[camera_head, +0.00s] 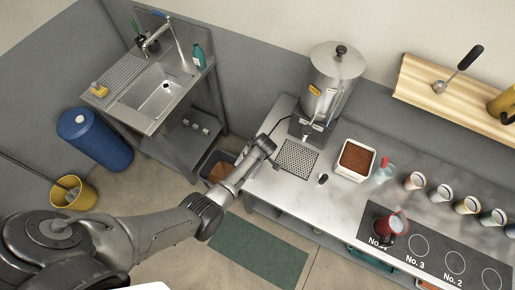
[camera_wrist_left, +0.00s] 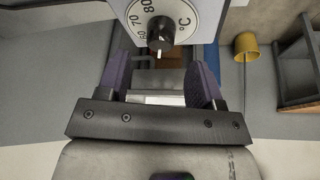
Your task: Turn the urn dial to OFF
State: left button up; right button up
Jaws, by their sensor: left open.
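The urn (camera_head: 330,88) is a steel cylinder with a black lid knob, standing at the back left of the counter. My left gripper (camera_head: 268,145) is in front of the urn's base, at the counter's left end. In the left wrist view the urn dial (camera_wrist_left: 160,30) is a black knob on a white plate marked 60, 70, 80 and °C. A white pointer mark shows at the knob's lower edge in that view. My left gripper also shows there (camera_wrist_left: 160,64), open and empty, its two fingers apart below the dial. No OFF mark is visible. My right gripper is not in view.
A drip grate (camera_head: 297,159) lies before the urn. To its right are a small black-topped item (camera_head: 323,179), a white tray of brown grounds (camera_head: 341,170) and several cups. A red cup (camera_head: 391,226) stands on the numbered dark panel. A sink (camera_head: 160,92) is at the left.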

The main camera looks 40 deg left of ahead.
pick_arm(q)
jog(key=v, duration=0.9)
dwell(0.5)
jog(key=w+d+r+m+t+h, duration=0.1)
jog(key=w+r+m+t, duration=0.1)
jog(key=r+m, duration=0.5)
jog(key=w+d+r+m+t+h, duration=0.1)
jog(key=d+r+m+t+h, duration=0.15)
jog(key=r+m, duration=0.45)
jog(key=s+r+m+t+p, duration=0.1)
jog(key=s+r+t, duration=0.1)
jog(key=s+r, duration=0.4)
jog(key=s+d+f+m+g+p, duration=0.1)
jog(key=s+f+g+p, duration=0.1)
jog(key=s, duration=1.1)
jog(key=s+d+f+m+g+h+p, duration=0.1)
jog(key=s+f+g+p, duration=0.1)
jog(key=s, duration=1.1)
jog(key=shift+f+m, duration=0.3)
jog(key=shift+f, duration=0.05)
